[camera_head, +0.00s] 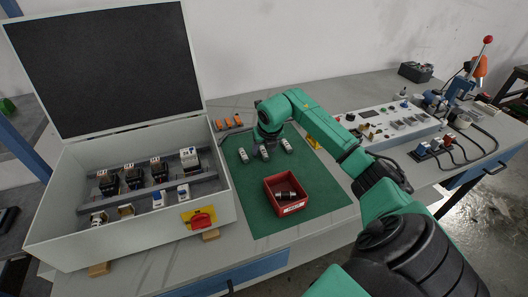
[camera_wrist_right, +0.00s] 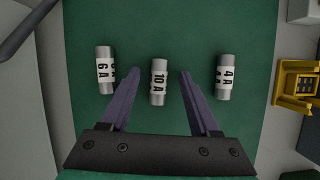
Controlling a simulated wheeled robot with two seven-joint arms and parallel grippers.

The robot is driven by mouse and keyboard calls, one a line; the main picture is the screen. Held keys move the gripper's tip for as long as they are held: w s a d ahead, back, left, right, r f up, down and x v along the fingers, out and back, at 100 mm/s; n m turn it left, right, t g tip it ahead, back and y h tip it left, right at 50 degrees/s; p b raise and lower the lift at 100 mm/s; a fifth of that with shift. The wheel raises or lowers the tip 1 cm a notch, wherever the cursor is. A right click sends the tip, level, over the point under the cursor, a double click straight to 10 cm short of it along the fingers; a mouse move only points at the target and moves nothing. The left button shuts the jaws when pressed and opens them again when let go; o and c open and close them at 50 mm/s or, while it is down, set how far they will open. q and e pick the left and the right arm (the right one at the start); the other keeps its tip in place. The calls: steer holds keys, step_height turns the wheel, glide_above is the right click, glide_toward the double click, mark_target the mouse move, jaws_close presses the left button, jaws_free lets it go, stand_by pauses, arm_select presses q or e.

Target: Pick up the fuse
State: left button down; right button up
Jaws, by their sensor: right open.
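Three small fuses lie apart on the green mat (camera_head: 322,188). In the right wrist view they are the 6A fuse (camera_wrist_right: 105,70) at left, the 10A fuse (camera_wrist_right: 158,82) in the middle and the 4A fuse (camera_wrist_right: 224,77) at right. My right gripper (camera_wrist_right: 159,74) is open and empty, its two purple fingers on either side of the 10A fuse in the picture. Its height above the mat is unclear. In the head view my right gripper (camera_head: 264,143) is over the row of fuses, its fingers mostly hidden by the wrist. My left gripper is out of view.
A red bin (camera_head: 289,208) with dark parts stands on the mat nearer me. An open grey box (camera_head: 75,235) with fuse holders and a red switch stands at left. A control panel (camera_head: 385,125) stands at right. Orange pieces (camera_head: 221,125) lie behind the mat.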

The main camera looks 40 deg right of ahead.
jaws_close()
steer(key=shift+r, duration=0.1)
